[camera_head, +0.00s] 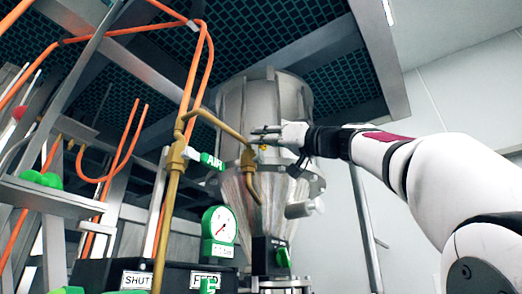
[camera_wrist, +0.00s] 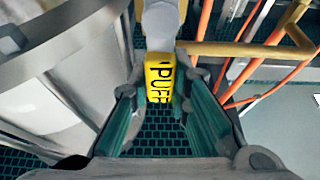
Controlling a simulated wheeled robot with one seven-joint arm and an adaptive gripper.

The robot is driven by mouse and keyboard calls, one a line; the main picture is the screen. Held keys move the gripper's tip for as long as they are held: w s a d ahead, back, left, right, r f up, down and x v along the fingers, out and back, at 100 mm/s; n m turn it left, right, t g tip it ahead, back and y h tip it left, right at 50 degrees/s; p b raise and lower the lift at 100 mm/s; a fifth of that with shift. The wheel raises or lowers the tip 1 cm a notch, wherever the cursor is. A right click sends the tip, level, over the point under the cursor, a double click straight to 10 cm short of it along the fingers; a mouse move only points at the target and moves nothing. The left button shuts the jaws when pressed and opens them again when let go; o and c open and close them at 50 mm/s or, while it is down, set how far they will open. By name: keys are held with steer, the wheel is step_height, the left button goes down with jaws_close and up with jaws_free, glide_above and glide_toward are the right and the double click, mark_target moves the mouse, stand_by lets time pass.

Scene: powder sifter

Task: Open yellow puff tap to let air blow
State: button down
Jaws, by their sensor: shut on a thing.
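The yellow puff tap (camera_wrist: 160,78) shows in the wrist view as a yellow handle with black "PUFF" lettering, below a pale fitting. It lies between the fingertips of my gripper (camera_wrist: 157,92), which is shut on it. In the head view my gripper (camera_head: 268,137) reaches from the right to the brass pipe in front of the metal sifter vessel (camera_head: 240,110). There the tap is mostly hidden by the fingers, and its exact angle cannot be told.
A green AIR tap (camera_head: 211,160) sits on the brass pipe (camera_head: 172,190) to the left. A green pressure gauge (camera_head: 219,228) stands below. Orange hoses (camera_head: 197,60) and metal frames crowd the left. A dark box (camera_head: 175,276) carries SHUT and FEED labels.

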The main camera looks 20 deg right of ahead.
steer(key=c, duration=1.5)
jaws_free()
steer(key=shift+s, duration=0.1)
steer(key=v, duration=1.2)
steer(key=shift+f, duration=0.1)
